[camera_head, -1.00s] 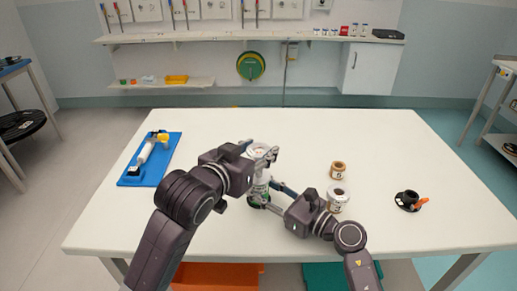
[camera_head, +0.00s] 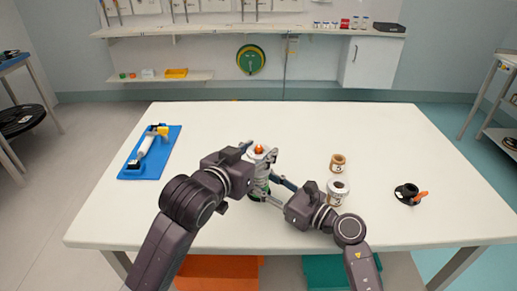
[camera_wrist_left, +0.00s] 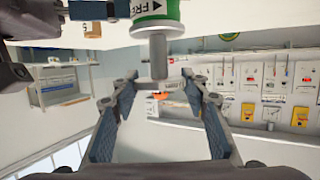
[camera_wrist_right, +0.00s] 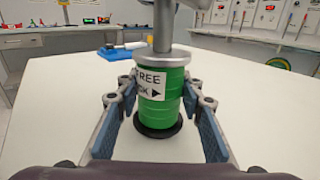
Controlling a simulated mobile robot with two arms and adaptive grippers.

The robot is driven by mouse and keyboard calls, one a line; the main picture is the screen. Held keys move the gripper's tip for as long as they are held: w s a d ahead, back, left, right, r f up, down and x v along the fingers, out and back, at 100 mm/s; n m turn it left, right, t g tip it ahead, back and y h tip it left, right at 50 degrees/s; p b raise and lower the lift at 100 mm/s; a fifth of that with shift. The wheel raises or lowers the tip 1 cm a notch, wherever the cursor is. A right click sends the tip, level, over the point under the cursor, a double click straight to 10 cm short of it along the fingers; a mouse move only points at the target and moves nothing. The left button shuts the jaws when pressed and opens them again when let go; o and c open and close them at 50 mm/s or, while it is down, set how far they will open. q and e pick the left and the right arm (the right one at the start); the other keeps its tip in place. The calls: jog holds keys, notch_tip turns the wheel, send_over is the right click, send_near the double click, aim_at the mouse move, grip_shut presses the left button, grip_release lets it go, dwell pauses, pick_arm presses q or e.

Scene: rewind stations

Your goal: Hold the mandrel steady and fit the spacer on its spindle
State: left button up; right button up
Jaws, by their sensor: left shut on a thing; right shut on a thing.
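The mandrel (camera_head: 258,194) stands upright near the table's front edge, its green body labelled "FREE" in the right wrist view (camera_wrist_right: 150,84). Its grey spindle (camera_wrist_right: 163,25) rises from the top flange. My right gripper (camera_head: 264,192) is shut around the green body, a finger on each side. My left gripper (camera_head: 260,152) is shut on the pale, ring-like spacer (camera_head: 267,157) at the spindle's upper end. An orange tip (camera_head: 259,148) shows in the ring's middle. In the left wrist view the spacer (camera_wrist_left: 155,84) is between the fingertips; how far the spindle enters it is unclear.
A tan spool (camera_head: 338,162) and a white spool (camera_head: 338,191) stand right of my right gripper. A black part with an orange lever (camera_head: 408,194) is farther right. A blue tray (camera_head: 133,172) with a white and yellow tool lies left. The table's back is clear.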

pick_arm(q)
jog(key=shift+f, duration=2.1)
jog(key=o, duration=1.3)
jog(key=shift+c, duration=0.2)
jog(key=shift+s, duration=0.1)
jog(key=v, duration=1.1)
jog(key=shift+s+a, duration=0.25)
jog(key=shift+s, duration=0.05)
pick_arm(e)
jog(key=o, duration=1.4)
jog(key=shift+o, duration=0.2)
